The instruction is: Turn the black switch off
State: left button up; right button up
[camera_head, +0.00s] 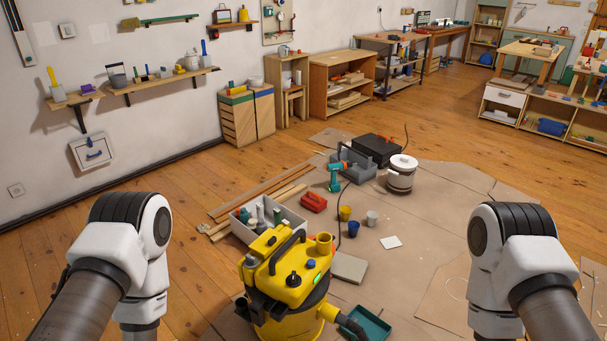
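A yellow shop vacuum (284,285) stands at the bottom centre, between my two arms. On its top is a black round knob (294,279), which looks like the black switch. A bright green patch (317,278) shows beside the knob, and a small blue cap (311,264) sits just behind it. The knob's exact setting is too small to read. My two arms show at the left and right edges, apart from the vacuum. Both of my grippers are below the picture's edge and hidden.
A grey bin of bottles (240,232) stands behind the vacuum. A green tray (367,325) and a flat grey slab (349,267) lie to its right. Cardboard at right is mostly clear.

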aim_at(293, 281)
jog(key=i+l, duration=0.15)
jog(key=l, duration=0.25)
jog(key=i+l, duration=0.2)
jog(key=l, duration=0.2)
jog(key=i+l, duration=0.15)
jog(key=l, duration=0.25)
jog(key=i+l, duration=0.2)
jog(key=l, duration=0.2)
